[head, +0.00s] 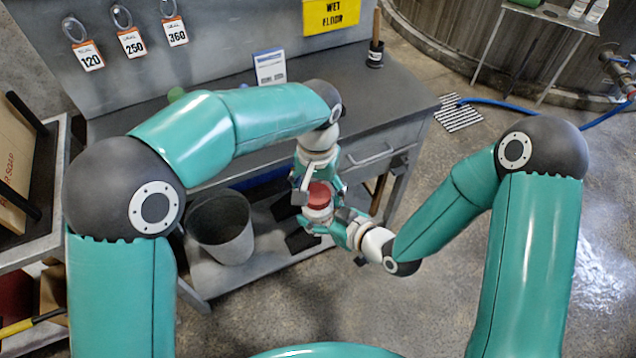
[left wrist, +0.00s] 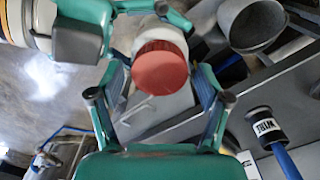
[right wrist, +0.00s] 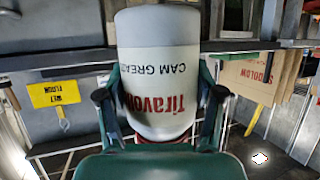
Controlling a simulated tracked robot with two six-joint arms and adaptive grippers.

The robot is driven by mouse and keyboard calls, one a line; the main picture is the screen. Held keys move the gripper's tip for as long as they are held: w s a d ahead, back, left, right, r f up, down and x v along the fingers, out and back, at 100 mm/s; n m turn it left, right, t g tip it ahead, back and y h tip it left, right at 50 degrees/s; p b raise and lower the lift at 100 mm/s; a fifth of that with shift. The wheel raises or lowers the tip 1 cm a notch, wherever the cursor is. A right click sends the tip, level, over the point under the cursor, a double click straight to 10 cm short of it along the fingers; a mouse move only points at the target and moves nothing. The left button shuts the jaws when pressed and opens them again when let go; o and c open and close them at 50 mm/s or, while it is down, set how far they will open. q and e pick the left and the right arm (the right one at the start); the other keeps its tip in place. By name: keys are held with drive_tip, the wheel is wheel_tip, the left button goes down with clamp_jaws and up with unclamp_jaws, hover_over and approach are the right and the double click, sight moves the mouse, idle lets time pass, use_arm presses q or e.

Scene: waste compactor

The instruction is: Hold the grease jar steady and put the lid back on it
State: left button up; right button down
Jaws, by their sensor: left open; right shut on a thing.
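The white grease jar (head: 317,214) is upright off the table, with the red lid (head: 320,193) at its top. In the left wrist view the lid (left wrist: 160,68) sits against the end of the jar (left wrist: 163,36); I cannot tell whether it is fully seated. My left gripper (head: 318,184) is open above the jar, its fingers apart on either side of the lid. My right gripper (right wrist: 160,95) is shut on the jar's body (right wrist: 160,60); the label reads upside down there. The lid is not clear in the right wrist view.
A grey workbench (head: 400,100) with a drawer stands behind the grippers. A grey bin (head: 222,228) stands on its lower shelf. A handled tool (head: 375,45) and a small sign (head: 269,67) stand on the bench. The floor at right is open.

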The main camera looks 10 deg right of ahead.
use_arm(q)
drive_tip(key=c, duration=1.2)
drive_tip(key=m, duration=0.2)
drive_tip(key=shift+m, duration=0.3)
drive_tip(key=o, duration=1.4)
drive_tip(key=shift+c, duration=0.2)
wheel_tip(320, 180, up, 12)
